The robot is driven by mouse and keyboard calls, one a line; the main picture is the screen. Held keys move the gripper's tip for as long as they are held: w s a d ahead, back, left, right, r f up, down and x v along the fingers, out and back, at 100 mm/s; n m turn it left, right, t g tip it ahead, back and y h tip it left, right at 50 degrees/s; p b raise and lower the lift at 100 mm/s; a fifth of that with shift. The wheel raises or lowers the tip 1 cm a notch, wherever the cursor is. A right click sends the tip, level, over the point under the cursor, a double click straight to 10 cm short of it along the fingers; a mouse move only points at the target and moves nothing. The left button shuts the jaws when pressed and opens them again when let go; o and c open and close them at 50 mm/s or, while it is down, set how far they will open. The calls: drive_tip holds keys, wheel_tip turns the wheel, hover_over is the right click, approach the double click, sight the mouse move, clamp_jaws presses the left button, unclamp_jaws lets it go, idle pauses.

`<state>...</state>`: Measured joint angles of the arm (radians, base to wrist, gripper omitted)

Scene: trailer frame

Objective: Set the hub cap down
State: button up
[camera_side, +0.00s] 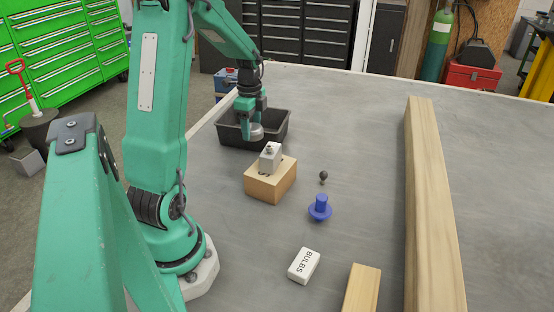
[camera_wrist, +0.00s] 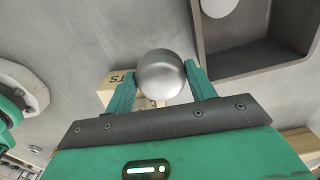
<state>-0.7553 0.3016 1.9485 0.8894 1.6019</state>
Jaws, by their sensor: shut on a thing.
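The hub cap (camera_wrist: 160,75) is a shiny silver dome between the two fingers of my gripper (camera_wrist: 160,88) in the wrist view. My gripper (camera_side: 253,127) is shut on it. In the side view the hub cap (camera_side: 257,132) shows small and grey below the fingers, overlapping the black tray. It looks held above the table. In the wrist view it sits left of the tray and partly covers the wooden block below. I cannot tell its exact height.
A black open tray (camera_side: 232,134) holds a pale round thing (camera_wrist: 217,5). A wooden block (camera_side: 265,189) bears a grey metal piece (camera_side: 270,158). Nearby are a dark knob (camera_side: 323,176), a blue flanged piece (camera_side: 320,210) and a white BULBS box (camera_side: 304,266). A long beam (camera_side: 430,200) lies right.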

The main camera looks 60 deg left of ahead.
drive_tip(key=w+d+m, duration=0.1)
drive_tip(key=w+d, duration=2)
drive_tip(key=shift+w+d+r, duration=0.25)
drive_tip(key=shift+w+d, duration=0.05)
drive_tip(key=shift+w, duration=0.05)
drive_tip(key=shift+a, duration=0.1)
hover_over(335, 161)
wheel_tip(335, 161, down, 7)
drive_tip(key=shift+a, duration=0.15)
drive_tip(key=shift+f, duration=2)
drive_tip(key=shift+f, duration=0.1)
